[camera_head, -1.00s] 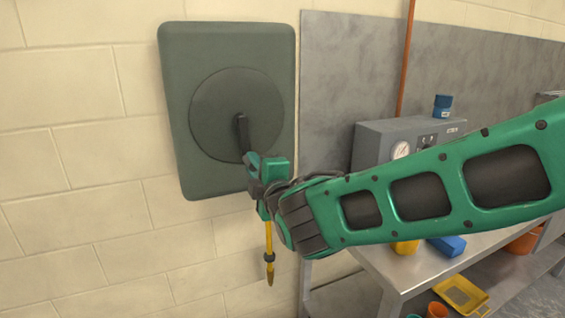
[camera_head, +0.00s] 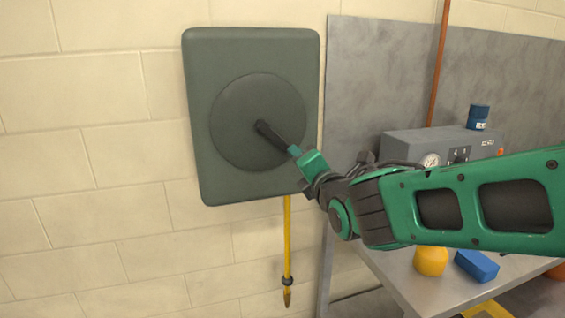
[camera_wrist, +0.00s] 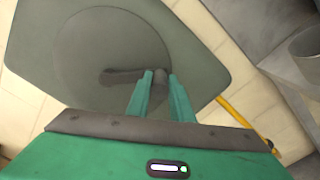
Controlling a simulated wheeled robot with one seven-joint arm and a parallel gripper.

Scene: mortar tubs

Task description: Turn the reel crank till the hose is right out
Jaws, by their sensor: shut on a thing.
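The hose reel is a grey-green wall panel (camera_head: 215,180) with a round dark disc (camera_head: 235,110). Its black crank arm (camera_head: 275,135) points down and to the right from the disc's centre. My gripper (camera_head: 299,156) is shut on the crank's handle at the outer end of that arm. In the wrist view the handle (camera_wrist: 160,76) stands between my two green fingers. How much hose is still inside is hidden.
To the right, a metal bench (camera_head: 400,285) carries a grey box with a gauge (camera_head: 400,147), a yellow rounded object (camera_head: 431,261) and a blue block (camera_head: 477,265). A blue can (camera_head: 478,117) sits on the box. The wall left of the reel is clear.

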